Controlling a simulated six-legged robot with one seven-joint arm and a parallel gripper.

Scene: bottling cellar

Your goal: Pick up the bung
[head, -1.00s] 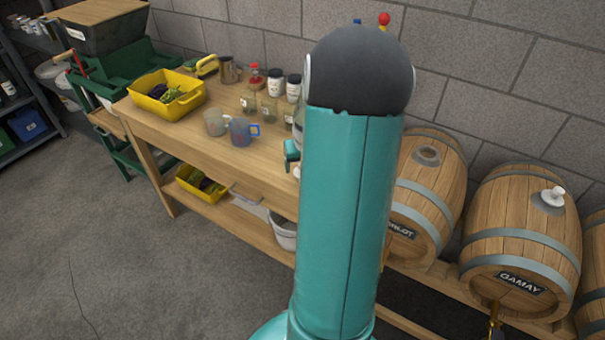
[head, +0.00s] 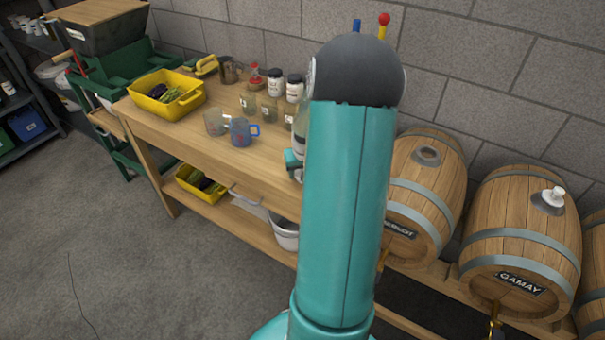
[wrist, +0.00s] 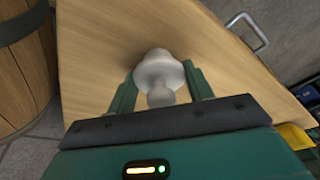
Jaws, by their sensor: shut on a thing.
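The bung (wrist: 158,68) is pale whitish-grey, with a wide rounded head and a narrower knob, and shows in the middle of the wrist view. My gripper (wrist: 160,80) is shut on it, one green finger on each side. Wooden tabletop lies behind the bung; I cannot tell whether they touch. In the head view my arm hides most of the gripper and the bung; only a teal part of the gripper (head: 293,160) shows at the arm's left edge, over the workbench (head: 190,122).
Jugs (head: 242,131), jars (head: 294,88) and a yellow tub (head: 166,95) stand on the bench. Right of my arm, one barrel (head: 425,185) has an open top hole; the Gamay barrel (head: 515,220) carries a white bung (head: 553,197). Open floor (head: 110,240) lies front left.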

